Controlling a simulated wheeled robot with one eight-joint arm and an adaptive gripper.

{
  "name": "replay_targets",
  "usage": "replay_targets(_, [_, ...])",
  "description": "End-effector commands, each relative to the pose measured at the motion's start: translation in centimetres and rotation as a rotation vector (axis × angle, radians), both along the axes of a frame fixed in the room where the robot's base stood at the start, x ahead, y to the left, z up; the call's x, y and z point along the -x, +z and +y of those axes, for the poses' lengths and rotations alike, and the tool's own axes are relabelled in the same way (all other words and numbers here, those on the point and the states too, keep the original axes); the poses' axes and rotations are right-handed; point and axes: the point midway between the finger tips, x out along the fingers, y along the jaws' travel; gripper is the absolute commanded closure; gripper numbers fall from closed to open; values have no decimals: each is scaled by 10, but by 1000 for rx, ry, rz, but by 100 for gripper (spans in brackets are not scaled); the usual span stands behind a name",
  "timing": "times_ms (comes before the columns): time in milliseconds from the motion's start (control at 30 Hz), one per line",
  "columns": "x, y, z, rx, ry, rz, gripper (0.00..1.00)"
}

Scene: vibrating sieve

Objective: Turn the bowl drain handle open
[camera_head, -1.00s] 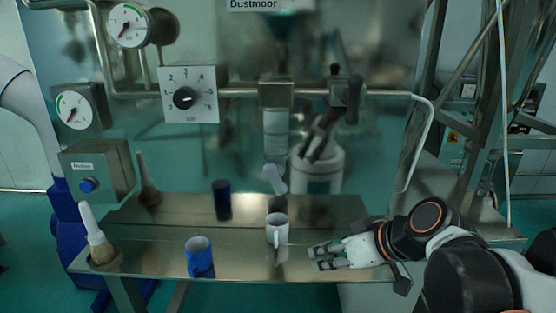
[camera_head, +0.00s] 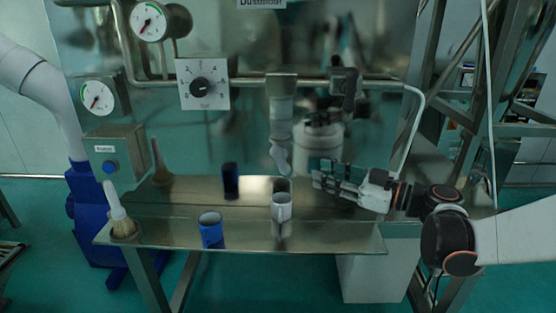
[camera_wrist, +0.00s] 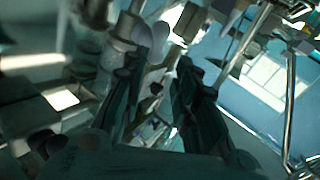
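A dark lever handle (camera_head: 350,92) hangs from a valve on the steel pipe, at the upper right of the panel; it may be the drain handle, but no label shows. A pale vertical tube (camera_head: 281,112) with an angled white end piece (camera_head: 281,157) hangs left of it, above the steel shelf. My gripper (camera_head: 318,175) is low and right of the tube, below the lever, pointing left and touching neither. Its two fingers are apart and nothing shows between them. The wrist view shows the open fingers (camera_wrist: 158,68) against a blurred, tilted background.
A dial plate (camera_head: 203,84) and gauges are on the panel. A metal frame rises at the right.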

Motion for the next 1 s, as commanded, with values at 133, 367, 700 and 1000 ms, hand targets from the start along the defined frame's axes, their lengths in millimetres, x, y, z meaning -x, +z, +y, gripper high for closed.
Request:
replay_targets(133, [-5, 3, 0, -10, 1, -35, 73])
replay_targets(367, [-22, 1, 28, -9, 4, -33, 73])
replay_targets(700, [-58, 1, 83, -9, 3, -32, 73])
replay_targets(1000, [-76, 2, 110, -9, 1, -32, 73])
